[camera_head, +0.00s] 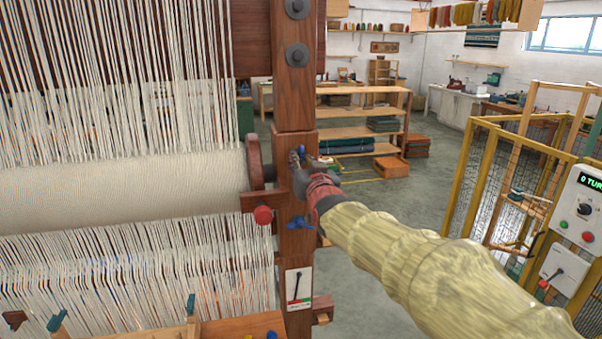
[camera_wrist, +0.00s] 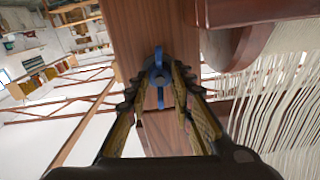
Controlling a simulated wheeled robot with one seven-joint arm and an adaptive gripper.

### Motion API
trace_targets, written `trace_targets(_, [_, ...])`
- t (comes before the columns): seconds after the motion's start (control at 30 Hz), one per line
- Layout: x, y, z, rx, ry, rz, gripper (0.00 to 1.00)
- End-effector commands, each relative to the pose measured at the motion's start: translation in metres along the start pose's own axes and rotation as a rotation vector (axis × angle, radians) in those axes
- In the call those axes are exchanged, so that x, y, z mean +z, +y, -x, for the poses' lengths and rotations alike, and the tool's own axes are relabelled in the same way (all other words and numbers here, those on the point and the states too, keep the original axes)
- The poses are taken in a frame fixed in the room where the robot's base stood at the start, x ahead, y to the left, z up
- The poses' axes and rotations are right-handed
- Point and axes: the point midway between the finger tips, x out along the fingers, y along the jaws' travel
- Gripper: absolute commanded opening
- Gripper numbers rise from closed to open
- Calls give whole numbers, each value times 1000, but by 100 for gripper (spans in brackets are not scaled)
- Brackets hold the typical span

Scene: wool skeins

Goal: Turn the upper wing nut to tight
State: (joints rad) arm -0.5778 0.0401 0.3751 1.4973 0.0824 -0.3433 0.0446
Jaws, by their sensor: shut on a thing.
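The upper wing nut (camera_head: 301,152) is blue and sits on the dark wooden loom post (camera_head: 296,103), mostly hidden behind my gripper (camera_head: 305,160) in the head view. In the wrist view the blue wing nut (camera_wrist: 159,72) lies between the two fingers of my gripper (camera_wrist: 159,84), with its wings running up and down the picture. My gripper is shut on it. A lower blue wing nut (camera_head: 300,224) sits on the same post below my gripper, with nothing touching it.
A red knob (camera_head: 263,215) and the cloth roll (camera_head: 120,190) with white warp threads are close left of the post. A small lever plate (camera_head: 299,288) is below. A yellow-framed mesh cage (camera_head: 470,180) and control panel (camera_head: 583,213) stand right. Grey floor is open behind.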

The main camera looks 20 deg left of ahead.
Motion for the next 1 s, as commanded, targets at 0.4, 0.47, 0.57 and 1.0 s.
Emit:
trace_targets(0.4, [4, 2, 0, 1, -3, -304, 0])
trace_targets(0.47, [4, 2, 0, 1, -2, -332, 0])
trace_targets(0.57, [3, 2, 0, 1, -2, -369, 0])
trace_targets(1.0, [2, 2, 0, 1, -3, -419, 0])
